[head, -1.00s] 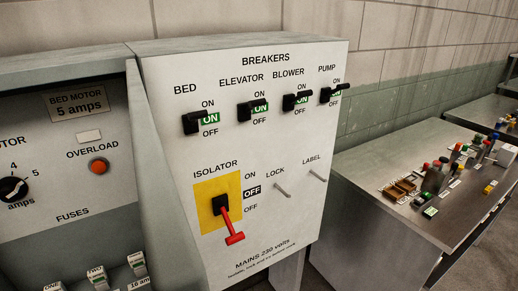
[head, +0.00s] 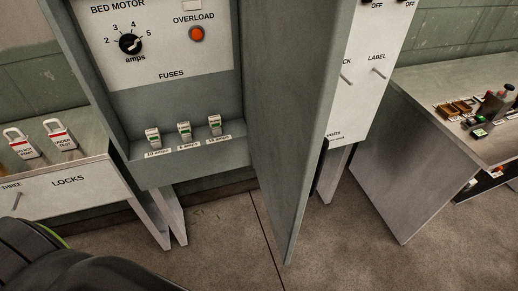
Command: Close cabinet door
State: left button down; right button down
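The cabinet (head: 118,125) stands in the middle left with its front open. Its grey door (head: 292,110) stands open at the right side, reaching out toward me past the cabinet's lower edge. Inside are the bed motor dial (head: 130,44), an orange overload button (head: 197,34) and several fuses, one of them in the middle (head: 184,129). Neither gripper is in view. A dark rounded part of my own body, probably an arm, fills the lower left corner, apart from the door in the picture.
The white breaker panel (head: 365,85) is right of the door, partly hidden by it. A metal table (head: 425,90) with small parts stands at right. A locks bench (head: 75,195) with padlocks (head: 60,135) is at left. Concrete floor (head: 330,245) is clear in front.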

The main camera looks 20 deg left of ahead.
aim_at(295, 51)
jog(key=k+u, duration=0.1)
jog(key=u, duration=1.2)
jog(key=i+l+u, duration=0.2)
jog(key=l, duration=0.35)
jog(key=l+u, duration=0.15)
jog(key=l, duration=0.45)
jog(key=l+u, duration=0.2)
jog(key=l, duration=0.4)
jog(key=i, duration=0.05)
